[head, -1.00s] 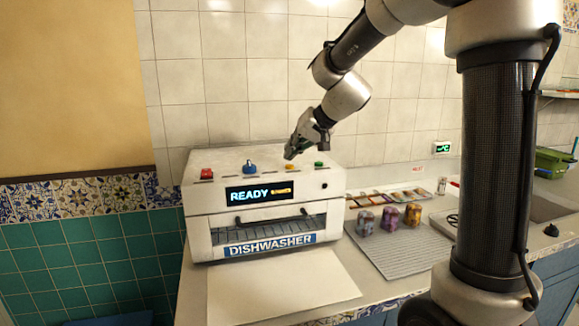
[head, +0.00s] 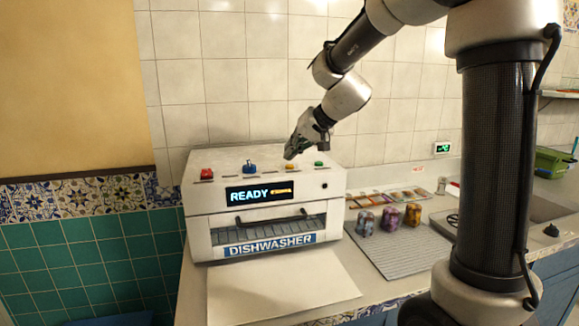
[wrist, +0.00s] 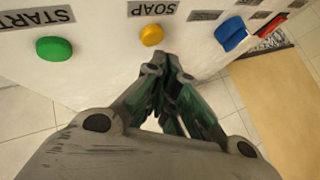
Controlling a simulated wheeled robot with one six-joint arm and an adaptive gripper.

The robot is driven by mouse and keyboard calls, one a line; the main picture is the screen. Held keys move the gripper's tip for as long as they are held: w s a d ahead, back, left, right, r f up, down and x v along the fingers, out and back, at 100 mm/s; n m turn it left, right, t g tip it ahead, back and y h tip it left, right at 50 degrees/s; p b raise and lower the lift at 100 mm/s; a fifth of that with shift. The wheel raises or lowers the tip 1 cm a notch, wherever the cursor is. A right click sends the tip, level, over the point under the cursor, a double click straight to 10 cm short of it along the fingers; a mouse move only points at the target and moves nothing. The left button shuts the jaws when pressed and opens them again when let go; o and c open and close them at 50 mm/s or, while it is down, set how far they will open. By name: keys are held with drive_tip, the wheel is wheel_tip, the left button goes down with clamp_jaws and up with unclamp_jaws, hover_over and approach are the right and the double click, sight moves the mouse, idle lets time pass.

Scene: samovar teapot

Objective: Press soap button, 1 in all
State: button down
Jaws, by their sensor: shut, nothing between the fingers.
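The yellow soap button (wrist: 151,35) sits on the top of the white dishwasher, beside the label SOAP in the wrist view. In the head view the yellow button (head: 290,167) shows just below my fingertips. My gripper (head: 289,155) points down over the dishwasher top. In the wrist view my gripper (wrist: 166,67) has its fingertips together and empty, just beside the soap button. I cannot tell how much height lies between the tips and the button.
A green start button (wrist: 54,49), a blue knob (wrist: 231,34) and a red button (wrist: 271,24) flank the soap button. The dishwasher (head: 200,225) displays READY. Several patterned cups stand on a ribbed mat (head: 392,257) to its right. Tiled wall lies behind.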

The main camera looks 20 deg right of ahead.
drive_tip(key=shift+f, duration=0.2)
drive_tip(key=shift+f, duration=0.25)
drive_tip(key=shift+f, duration=0.4)
idle(1.0)
drive_tip(key=shift+r, duration=0.85)
drive_tip(key=shift+r, duration=2.5)
